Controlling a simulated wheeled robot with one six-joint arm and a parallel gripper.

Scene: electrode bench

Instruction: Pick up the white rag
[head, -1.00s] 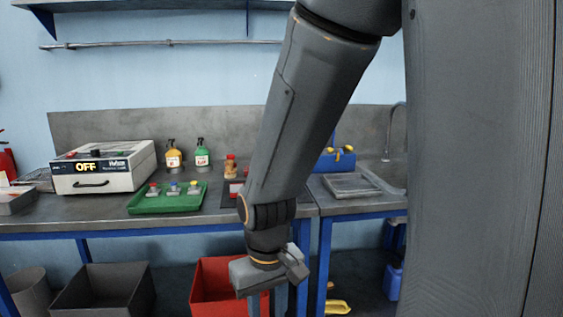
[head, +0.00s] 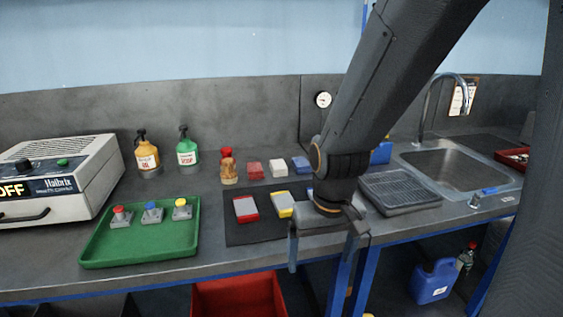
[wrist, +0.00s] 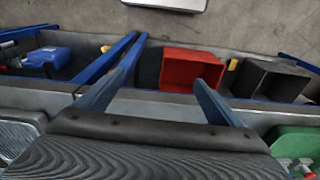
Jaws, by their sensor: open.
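A small white folded block, which looks like the white rag (head: 277,167), lies at the back of the bench between a red block (head: 255,170) and a blue block (head: 301,164). I cannot make out its cloth texture. My gripper (head: 322,266) hangs at the bench's front edge, to the right of and nearer than the white block. Its two fingers are spread apart with nothing between them, as the wrist view also shows (wrist: 156,95). The white block does not show in the wrist view.
A dark mat (head: 240,235) holds a red-and-white and a yellow-and-white piece, left of my arm. A green tray (head: 140,250) with several small parts is further left. Soap bottles (head: 187,152) and a brown brush-like item (head: 228,170) stand behind. A drying rack (head: 400,190) and sink are right.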

